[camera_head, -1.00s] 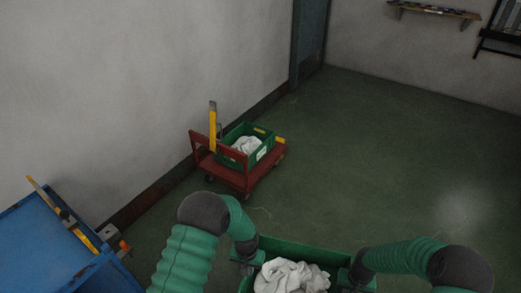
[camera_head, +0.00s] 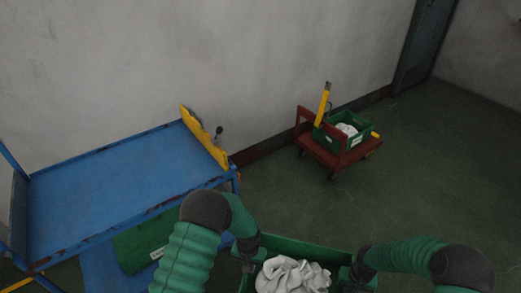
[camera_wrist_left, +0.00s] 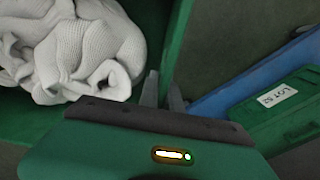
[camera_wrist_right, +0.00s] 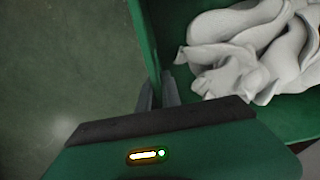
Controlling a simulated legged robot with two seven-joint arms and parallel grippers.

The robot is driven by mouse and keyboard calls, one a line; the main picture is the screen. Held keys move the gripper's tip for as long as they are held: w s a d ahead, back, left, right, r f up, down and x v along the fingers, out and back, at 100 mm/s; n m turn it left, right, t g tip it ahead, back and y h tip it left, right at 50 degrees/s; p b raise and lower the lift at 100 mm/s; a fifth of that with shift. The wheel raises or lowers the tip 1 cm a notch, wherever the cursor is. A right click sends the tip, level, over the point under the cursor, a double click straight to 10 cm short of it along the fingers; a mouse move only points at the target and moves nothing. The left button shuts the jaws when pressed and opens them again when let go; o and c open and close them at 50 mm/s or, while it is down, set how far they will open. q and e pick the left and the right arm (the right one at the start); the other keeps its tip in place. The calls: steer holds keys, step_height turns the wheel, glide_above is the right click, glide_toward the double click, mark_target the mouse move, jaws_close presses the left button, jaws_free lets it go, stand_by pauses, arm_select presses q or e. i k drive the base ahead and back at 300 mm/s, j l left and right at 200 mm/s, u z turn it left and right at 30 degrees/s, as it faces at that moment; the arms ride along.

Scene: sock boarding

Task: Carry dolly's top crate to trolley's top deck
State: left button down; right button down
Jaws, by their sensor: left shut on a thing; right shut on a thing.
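A green crate (camera_head: 300,246) with white socks (camera_head: 293,276) in it is held in front of me, off the floor. My left gripper (camera_head: 250,255) is shut on its left wall and my right gripper (camera_head: 350,272) on its right wall. The left wrist view shows the fingers (camera_wrist_left: 163,92) at the crate's wall; the right wrist view shows the other fingers (camera_wrist_right: 159,92) there too. The blue trolley (camera_head: 110,185) stands at left with a bare top deck. The red dolly (camera_head: 330,156) stands farther back by the wall, with another green crate (camera_head: 356,143) holding white cloth.
A green crate with a "LOT 52" label (camera_wrist_left: 278,95) sits on the trolley's lower deck. A yellow bar (camera_head: 205,137) stands at the top deck's right end. Bare floor (camera_head: 440,170) lies to the right.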

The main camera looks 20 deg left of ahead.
mark_target(116, 180)
steer(key=u, duration=1.4)
